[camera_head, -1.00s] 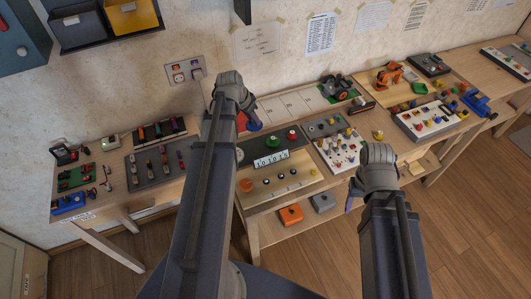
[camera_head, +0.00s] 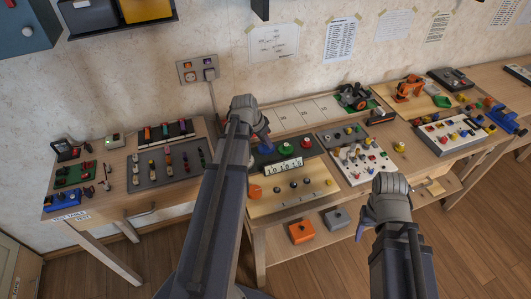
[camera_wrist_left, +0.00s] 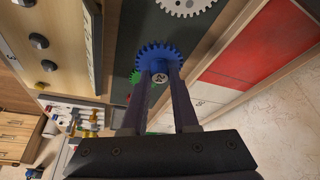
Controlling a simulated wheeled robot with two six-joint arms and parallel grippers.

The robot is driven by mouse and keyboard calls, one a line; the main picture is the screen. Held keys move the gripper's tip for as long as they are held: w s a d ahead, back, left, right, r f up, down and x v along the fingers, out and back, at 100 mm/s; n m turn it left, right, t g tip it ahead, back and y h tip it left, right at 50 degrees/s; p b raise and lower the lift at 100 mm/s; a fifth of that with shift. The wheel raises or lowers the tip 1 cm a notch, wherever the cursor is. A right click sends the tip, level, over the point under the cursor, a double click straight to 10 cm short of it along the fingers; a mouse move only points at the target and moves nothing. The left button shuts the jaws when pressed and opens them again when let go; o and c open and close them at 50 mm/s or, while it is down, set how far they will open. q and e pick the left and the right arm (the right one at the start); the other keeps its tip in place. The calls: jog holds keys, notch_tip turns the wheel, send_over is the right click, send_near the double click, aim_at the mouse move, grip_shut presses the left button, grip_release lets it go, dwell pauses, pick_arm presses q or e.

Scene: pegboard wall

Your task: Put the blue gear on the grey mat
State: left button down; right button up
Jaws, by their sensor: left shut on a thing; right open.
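My left gripper (camera_wrist_left: 160,82) is shut on the blue gear (camera_wrist_left: 156,54), with a finger on each side of its hub. In the left wrist view the gear is in front of a dark grey surface (camera_wrist_left: 137,22); I cannot tell if it touches it. The head view shows the blue gear (camera_head: 265,148) below my left wrist, by the dark board at the back of the middle table. A grey mat (camera_head: 150,181) with several small items lies on the left table. My right gripper (camera_head: 364,224) is open in front of the middle table, its tips partly hidden.
A white gear (camera_wrist_left: 188,4) and a green gear (camera_wrist_left: 135,77) are near the blue one. A red panel (camera_wrist_left: 258,52) lies beside the dark surface. A number strip (camera_head: 277,167) and knob panel (camera_head: 290,190) stand in front. A white board (camera_head: 362,162) is to the right.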

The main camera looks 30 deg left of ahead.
aim_at(264, 146)
pick_arm(q)
notch_tip(264, 146, down, 4)
jog(key=b, duration=0.3)
jog(key=shift+r+b, duration=0.2)
jog(key=shift+b, duration=0.15)
jog(key=shift+f, duration=0.2)
jog(key=c, duration=0.7)
grip_release()
jog(key=shift+r, duration=0.1)
